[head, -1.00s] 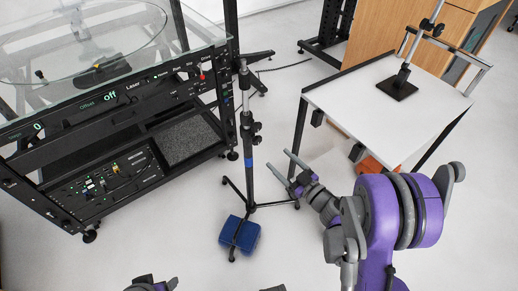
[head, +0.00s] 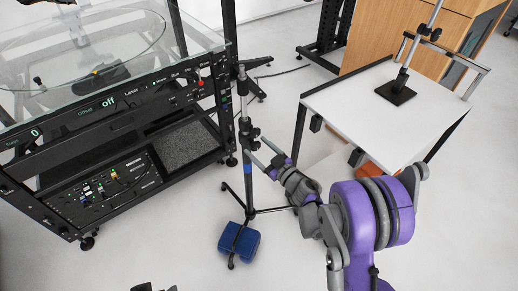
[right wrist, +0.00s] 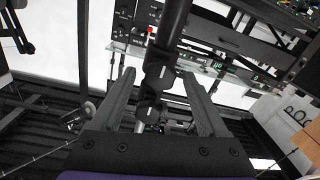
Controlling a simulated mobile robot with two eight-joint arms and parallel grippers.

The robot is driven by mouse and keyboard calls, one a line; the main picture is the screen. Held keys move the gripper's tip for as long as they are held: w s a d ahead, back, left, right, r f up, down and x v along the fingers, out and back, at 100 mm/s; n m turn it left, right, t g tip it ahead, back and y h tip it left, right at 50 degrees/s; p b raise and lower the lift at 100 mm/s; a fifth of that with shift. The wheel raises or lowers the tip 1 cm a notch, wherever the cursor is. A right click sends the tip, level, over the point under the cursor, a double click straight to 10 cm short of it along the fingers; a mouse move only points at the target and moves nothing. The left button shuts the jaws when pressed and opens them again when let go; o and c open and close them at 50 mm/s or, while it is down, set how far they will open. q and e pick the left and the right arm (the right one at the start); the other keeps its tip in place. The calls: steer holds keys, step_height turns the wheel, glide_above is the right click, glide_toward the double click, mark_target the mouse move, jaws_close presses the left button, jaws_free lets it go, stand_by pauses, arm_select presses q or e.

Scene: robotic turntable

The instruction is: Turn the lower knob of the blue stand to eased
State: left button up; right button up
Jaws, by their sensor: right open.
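The blue stand (head: 246,190) is an upright pole with a blue band, dark clamp knobs and a blue weight (head: 239,241) at its foot. Its lower knob (head: 255,145) sits above the blue band. My right gripper (head: 256,148) is open with its fingertips close to this knob. In the right wrist view, which looks upside down, the pole passes between the spread fingers of my right gripper (right wrist: 157,82), with two dark collars; the lower knob (right wrist: 158,76) seems the one higher in that picture. Contact cannot be told. A dark bit of my left gripper (head: 150,287) shows at the bottom edge.
The turntable rack (head: 110,125) with a glass top and control panels stands close on the left. A white table (head: 370,115) with another small stand (head: 397,90) is at the right. The floor in front of the rack is clear.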

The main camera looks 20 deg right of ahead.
jaws_close()
steer(key=shift+n, duration=0.3)
steer(key=n+b, duration=0.1)
steer(key=n, duration=0.2)
steer(key=shift+n, duration=0.3)
steer(key=n, duration=0.4)
steer(key=shift+a+n, duration=0.1)
steer(key=shift+n, duration=0.2)
steer(key=n, duration=0.4)
steer(key=shift+f+b, duration=0.1)
steer(key=shift+b, duration=0.25)
steer(key=shift+n, duration=2.4)
